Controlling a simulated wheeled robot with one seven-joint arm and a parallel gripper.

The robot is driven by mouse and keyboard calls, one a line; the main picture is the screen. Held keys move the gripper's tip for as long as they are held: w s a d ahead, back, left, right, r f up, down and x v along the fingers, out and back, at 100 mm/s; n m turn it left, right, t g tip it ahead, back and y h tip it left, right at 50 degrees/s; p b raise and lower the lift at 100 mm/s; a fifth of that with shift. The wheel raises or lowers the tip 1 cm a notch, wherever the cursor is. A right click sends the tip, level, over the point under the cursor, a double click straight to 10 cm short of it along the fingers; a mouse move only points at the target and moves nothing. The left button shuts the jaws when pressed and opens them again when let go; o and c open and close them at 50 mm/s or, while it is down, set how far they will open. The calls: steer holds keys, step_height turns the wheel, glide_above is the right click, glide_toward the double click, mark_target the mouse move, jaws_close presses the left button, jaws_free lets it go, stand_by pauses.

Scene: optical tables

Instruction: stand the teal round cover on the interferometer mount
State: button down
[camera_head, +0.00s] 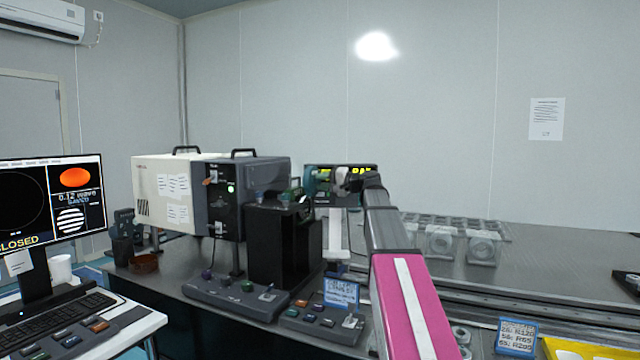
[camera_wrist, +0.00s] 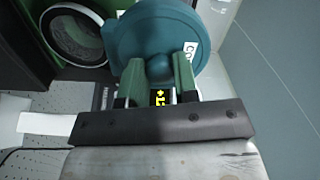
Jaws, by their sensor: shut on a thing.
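The teal round cover (camera_wrist: 152,35) fills the upper middle of the wrist view, with a white label at its right edge. The cover also shows small in the head view (camera_head: 310,181), where my gripper (camera_head: 325,183) reaches in from the right. The interferometer mount, green with a dark round glass (camera_wrist: 76,34), is at the upper left of the wrist view. The cover is beside the glass and overlaps the view of its right side. I cannot tell whether they touch.
A black block (camera_head: 277,245) stands under the green parts, beside a cream and black instrument box (camera_head: 170,180). A display with yellow text (camera_head: 362,170) is behind my gripper. Control boxes (camera_head: 235,295) line the front edge. Clear cases (camera_head: 441,242) sit on the table at right.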

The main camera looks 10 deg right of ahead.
steer(key=shift+w+f, duration=0.55)
steer(key=shift+f, duration=0.1)
step_height(320, 180, down, 8)
steer(key=shift+f, duration=0.15)
stand_by(0.7)
steer(key=shift+f, duration=0.5)
stand_by(0.8)
jaws_free()
stand_by(0.3)
steer(key=v, duration=0.8)
stand_by(0.7)
steer(key=shift+s, duration=0.15)
